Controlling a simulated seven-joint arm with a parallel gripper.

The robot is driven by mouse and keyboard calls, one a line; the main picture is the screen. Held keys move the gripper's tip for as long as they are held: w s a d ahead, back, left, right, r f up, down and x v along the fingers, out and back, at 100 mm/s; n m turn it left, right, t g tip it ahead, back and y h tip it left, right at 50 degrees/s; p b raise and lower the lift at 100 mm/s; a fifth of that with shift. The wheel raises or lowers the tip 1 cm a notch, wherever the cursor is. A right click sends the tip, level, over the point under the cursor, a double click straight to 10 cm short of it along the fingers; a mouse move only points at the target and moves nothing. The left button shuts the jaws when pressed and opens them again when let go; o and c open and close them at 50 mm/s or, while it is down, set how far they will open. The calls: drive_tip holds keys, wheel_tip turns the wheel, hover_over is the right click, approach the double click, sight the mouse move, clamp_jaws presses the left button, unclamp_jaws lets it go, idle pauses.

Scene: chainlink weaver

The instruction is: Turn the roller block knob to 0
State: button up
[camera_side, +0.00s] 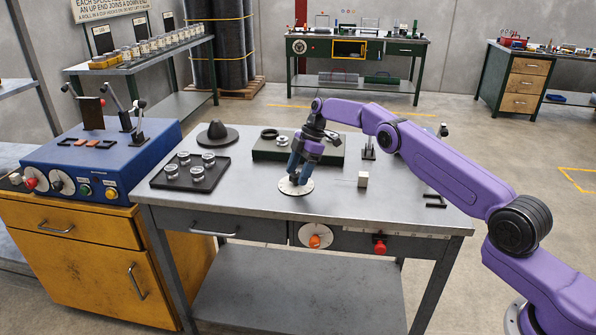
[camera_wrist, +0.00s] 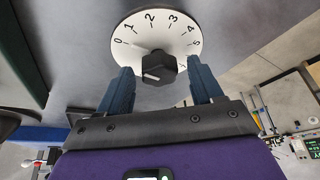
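The dial (camera_wrist: 128,51) is a white disc numbered 0 to 5, with a black faceted knob (camera_wrist: 158,68) at its middle. A pale mark shows on the knob's near face, but I cannot tell which number it points to. My gripper (camera_wrist: 162,76) is open, its two blue fingers on either side of the knob. A gap shows at the right finger; the left finger is closer to the knob. In the side view the dial (camera_side: 293,190) lies on the grey bench top, with my gripper (camera_side: 295,177) pointing down over it and hiding the knob.
A black tray (camera_side: 210,183) of metal cups and a dark cone (camera_side: 217,133) are left on the bench. A green block (camera_side: 270,150) stands behind my gripper, a small pale cube (camera_side: 363,180) to the right. An orange knob (camera_side: 315,241) and red knob (camera_side: 380,245) are on the bench front.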

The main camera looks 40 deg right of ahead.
sight(293, 175)
drive_tip(key=shift+a, duration=0.1)
drive_tip(key=shift+r, duration=1.65)
drive_tip(key=s+r, duration=0.9)
drive_tip(key=s, duration=0.5)
drive_tip(key=shift+d+r, duration=0.2)
drive_tip(key=shift+r, duration=0.15)
